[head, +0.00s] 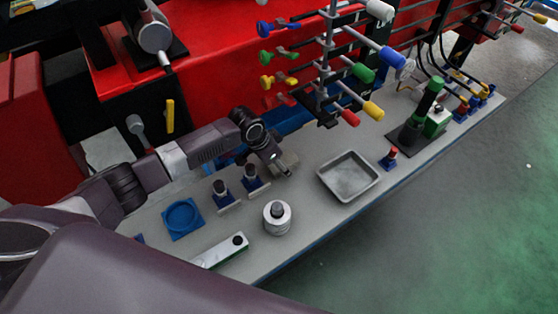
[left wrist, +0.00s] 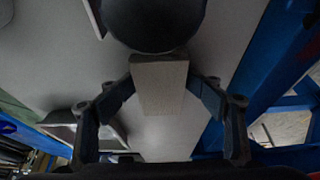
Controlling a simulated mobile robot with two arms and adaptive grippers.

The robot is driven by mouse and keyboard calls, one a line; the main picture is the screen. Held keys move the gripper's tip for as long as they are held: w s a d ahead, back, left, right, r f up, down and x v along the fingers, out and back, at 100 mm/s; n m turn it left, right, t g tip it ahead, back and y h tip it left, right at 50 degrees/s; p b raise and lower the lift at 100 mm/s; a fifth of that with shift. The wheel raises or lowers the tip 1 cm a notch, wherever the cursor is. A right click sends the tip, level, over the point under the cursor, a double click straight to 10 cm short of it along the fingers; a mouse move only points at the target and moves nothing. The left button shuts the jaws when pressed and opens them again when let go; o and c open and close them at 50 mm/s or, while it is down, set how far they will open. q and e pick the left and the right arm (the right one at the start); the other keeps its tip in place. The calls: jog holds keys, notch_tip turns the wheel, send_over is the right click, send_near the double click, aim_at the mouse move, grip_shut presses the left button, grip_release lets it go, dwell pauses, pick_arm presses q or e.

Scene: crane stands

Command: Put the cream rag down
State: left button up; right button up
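The cream rag (left wrist: 160,85) shows in the left wrist view as a pale, block-shaped piece between the two fingers of my left gripper (left wrist: 160,88). Both fingertips meet its sides, so the gripper is shut on it. In the head view my left gripper (head: 280,166) is low over the grey bench, and a pale bit of the rag (head: 291,158) shows beside it. Whether the rag touches the bench cannot be told. My right gripper is in neither view.
The grey bench (head: 315,222) holds a shallow metal tray (head: 348,177), a round silver canister (head: 277,220), a blue dish (head: 182,218) and two dark-topped stands (head: 221,190). A valve rack (head: 328,60) rises behind. Bare bench lies between canister and tray.

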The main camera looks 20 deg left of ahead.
pick_arm(q)
jog(key=shift+s+a+r, duration=0.1)
jog(key=shift+s+a, duration=0.1)
jog(key=shift+s, duration=0.05)
jog(key=v, duration=1.2)
jog(key=shift+r, duration=0.45)
jog(key=shift+w+d, duration=0.15)
jog(key=shift+w, duration=0.05)
